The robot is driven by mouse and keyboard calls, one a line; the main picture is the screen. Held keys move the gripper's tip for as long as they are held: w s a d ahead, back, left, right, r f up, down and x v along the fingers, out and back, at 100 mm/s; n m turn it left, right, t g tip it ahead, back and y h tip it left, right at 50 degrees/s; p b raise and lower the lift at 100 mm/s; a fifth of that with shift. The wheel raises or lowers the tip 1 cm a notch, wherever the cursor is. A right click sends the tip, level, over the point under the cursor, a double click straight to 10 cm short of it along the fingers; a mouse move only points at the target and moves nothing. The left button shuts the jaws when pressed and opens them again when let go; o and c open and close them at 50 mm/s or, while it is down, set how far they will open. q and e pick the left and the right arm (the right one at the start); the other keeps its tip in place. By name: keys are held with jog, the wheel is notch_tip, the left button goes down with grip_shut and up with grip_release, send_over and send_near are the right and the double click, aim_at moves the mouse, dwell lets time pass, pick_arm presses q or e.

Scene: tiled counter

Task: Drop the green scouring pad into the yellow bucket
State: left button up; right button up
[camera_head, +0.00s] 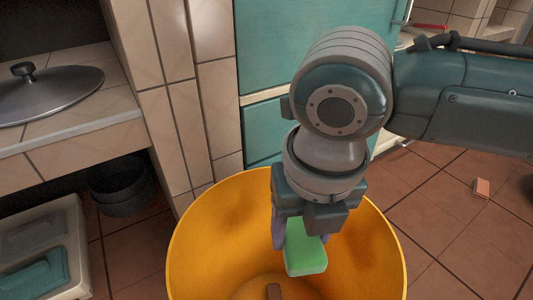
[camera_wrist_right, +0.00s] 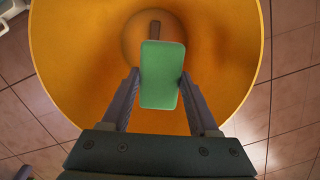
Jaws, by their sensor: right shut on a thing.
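The green scouring pad (camera_head: 306,258) is held in my right gripper (camera_head: 300,236), over the mouth of the yellow bucket (camera_head: 212,240). In the right wrist view the pad (camera_wrist_right: 161,75) sits between the two fingers of the gripper (camera_wrist_right: 160,84), with the bucket (camera_wrist_right: 70,60) below it. The fingers are shut on the pad's sides. My left gripper is in neither view.
A tiled counter (camera_head: 70,150) with a metal lid (camera_head: 48,92) is at the left. Below it are a dark pot (camera_head: 122,190) and a pale bin (camera_head: 75,240). A teal cabinet (camera_head: 265,50) stands behind the bucket.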

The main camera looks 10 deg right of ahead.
aim_at(304, 247)
jog(key=o, duration=1.4)
jog(key=r+p, duration=0.2)
jog(key=r, duration=0.1)
jog(key=s+r+p, duration=0.1)
jog(key=r+p, duration=0.4)
jog(key=r, duration=0.1)
jog(key=shift+s+r, duration=0.15)
jog(key=shift+s+a+r+p, duration=0.1)
jog(key=shift+r+p, duration=0.2)
jog(key=shift+p, duration=0.15)
